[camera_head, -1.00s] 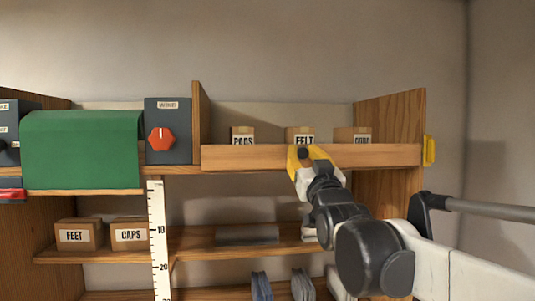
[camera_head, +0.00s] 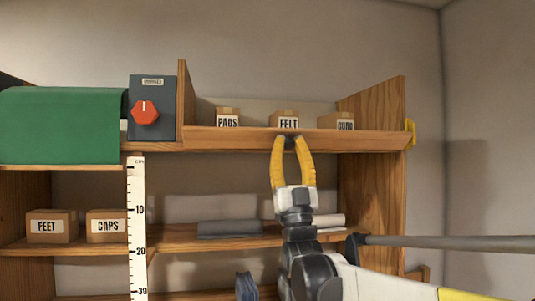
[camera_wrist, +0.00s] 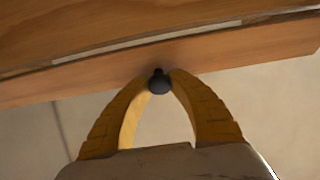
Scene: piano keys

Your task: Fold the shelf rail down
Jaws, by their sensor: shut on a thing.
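The shelf rail (camera_head: 225,139) is a long wooden board along the front of the upper right shelf compartment. It leans outward, and the boxes behind it show above its edge. In the wrist view the rail (camera_wrist: 235,52) crosses the top of the picture. A small dark round knob (camera_wrist: 159,84) is on the rail's edge. My gripper (camera_head: 291,142) has its yellow fingers shut on this knob from below and in front; the wrist view shows both fingertips (camera_wrist: 160,77) against it.
Boxes marked PADS (camera_head: 227,117), FELT (camera_head: 288,120) and a partly hidden one (camera_head: 343,122) stand behind the rail. A yellow part (camera_head: 410,132) is on the right side panel. A white ruler (camera_head: 137,225) hangs at left. A grey bar (camera_head: 450,242) lies at lower right.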

